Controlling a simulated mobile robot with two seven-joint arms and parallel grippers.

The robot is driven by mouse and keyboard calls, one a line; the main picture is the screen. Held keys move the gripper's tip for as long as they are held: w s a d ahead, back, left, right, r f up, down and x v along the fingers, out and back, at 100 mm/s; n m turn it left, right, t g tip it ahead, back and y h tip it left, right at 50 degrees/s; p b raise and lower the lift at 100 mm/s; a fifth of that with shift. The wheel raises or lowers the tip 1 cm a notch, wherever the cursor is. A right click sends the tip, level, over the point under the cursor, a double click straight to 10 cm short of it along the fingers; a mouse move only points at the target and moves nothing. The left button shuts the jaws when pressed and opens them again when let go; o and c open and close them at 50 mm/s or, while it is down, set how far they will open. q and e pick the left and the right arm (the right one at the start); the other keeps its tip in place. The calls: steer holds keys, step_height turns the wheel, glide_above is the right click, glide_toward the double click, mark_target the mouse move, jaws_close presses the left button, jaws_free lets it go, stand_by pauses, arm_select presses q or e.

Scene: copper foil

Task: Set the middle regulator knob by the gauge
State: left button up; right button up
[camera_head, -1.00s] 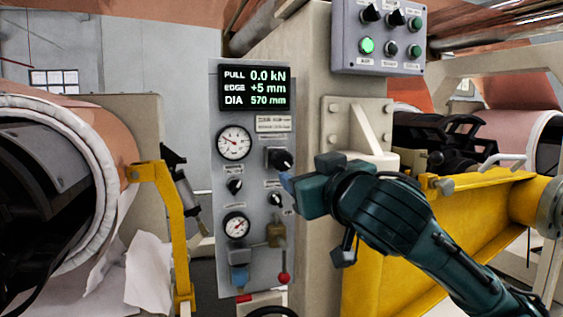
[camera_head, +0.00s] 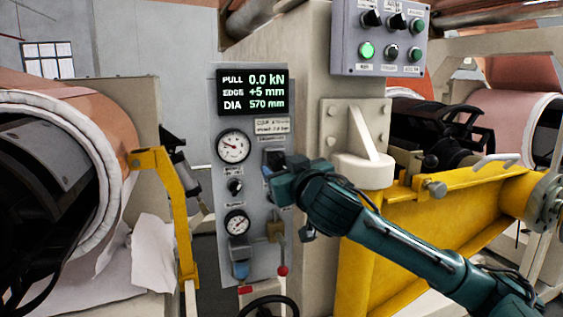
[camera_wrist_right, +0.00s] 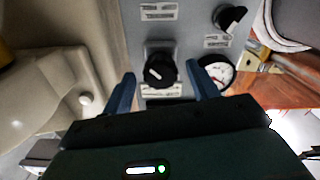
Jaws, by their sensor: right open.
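In the head view my right gripper (camera_head: 268,172) partly covers this knob (camera_head: 275,157). My right gripper (camera_wrist_right: 162,76) is open in the wrist view, with one blue finger on each side of the knob; I cannot tell whether they touch it. The upper round gauge (camera_head: 233,146) is left of the knob, its needle pointing up-left. It also shows in the wrist view (camera_wrist_right: 217,71), partly behind a finger. My left gripper is not in view.
A smaller knob (camera_head: 235,187) and a lower gauge (camera_head: 237,223) sit on the panel's left side. A display (camera_head: 253,91) reads 0.0 kN, +5 mm and 570 mm. A red-tipped lever (camera_head: 282,270) is below. A yellow frame (camera_head: 390,240) stands at right.

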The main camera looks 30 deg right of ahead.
steer(key=shift+x, duration=1.25)
steer(key=shift+c, duration=0.5)
steer(key=c, duration=0.9)
steer(key=shift+n+p, duration=0.3)
steer(key=shift+p, duration=0.1)
